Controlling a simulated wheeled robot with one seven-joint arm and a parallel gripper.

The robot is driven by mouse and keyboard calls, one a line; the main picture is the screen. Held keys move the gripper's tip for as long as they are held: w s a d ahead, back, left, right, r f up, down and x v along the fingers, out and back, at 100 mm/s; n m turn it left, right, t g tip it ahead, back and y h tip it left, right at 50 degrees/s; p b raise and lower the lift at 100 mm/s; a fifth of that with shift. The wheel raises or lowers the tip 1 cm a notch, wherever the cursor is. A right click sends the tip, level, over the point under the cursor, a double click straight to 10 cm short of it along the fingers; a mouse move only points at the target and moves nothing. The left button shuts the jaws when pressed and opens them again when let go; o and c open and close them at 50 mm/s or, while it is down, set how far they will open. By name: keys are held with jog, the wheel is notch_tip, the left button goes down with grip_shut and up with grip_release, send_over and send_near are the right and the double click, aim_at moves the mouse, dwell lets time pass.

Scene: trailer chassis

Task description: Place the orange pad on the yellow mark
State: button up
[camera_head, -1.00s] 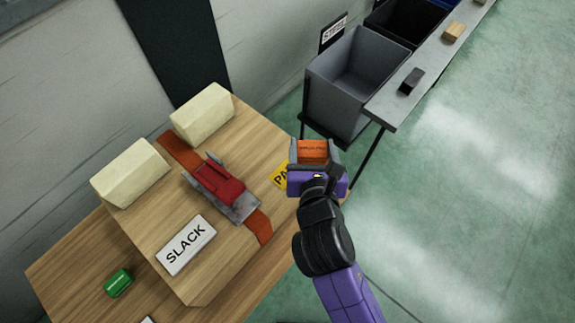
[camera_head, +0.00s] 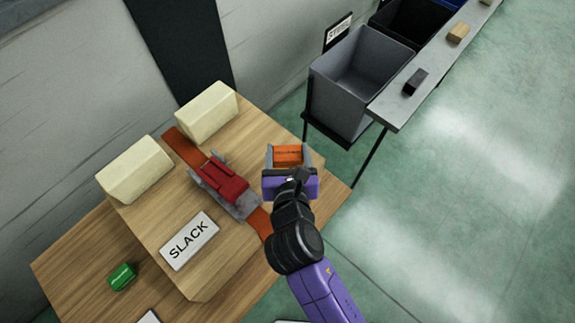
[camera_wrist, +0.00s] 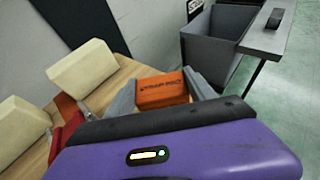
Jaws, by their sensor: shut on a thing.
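The orange pad (camera_head: 289,156) is held between the two grey fingers of my gripper (camera_head: 288,158). The pad also shows in the wrist view (camera_wrist: 162,91), with dark lettering on its face, between the fingers (camera_wrist: 163,95). In the head view my gripper is over the right part of the wooden board (camera_head: 235,130), to the right of the red ratchet. Whether the pad touches the board or hangs above it, I cannot tell. The yellow mark is hidden now, behind my gripper and arm in the head view.
A red ratchet (camera_head: 222,182) on an orange strap lies left of my gripper. A grey bin (camera_head: 350,85) and a shelf (camera_head: 400,108) stand at upper right.

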aim_at(288, 167)
jog(key=shift+f+b, duration=0.55)
jog(key=shift+f, duration=2.85)
jog(key=o, duration=1.5)
jog(key=shift+f, duration=0.15)
jog(key=shift+c, duration=0.2)
jog(key=shift+s+r, duration=0.1)
jog(key=shift+r, duration=0.1)
jog(key=v, duration=1.1)
jog(key=shift+s, duration=0.35)
jog(key=shift+r, duration=0.15)
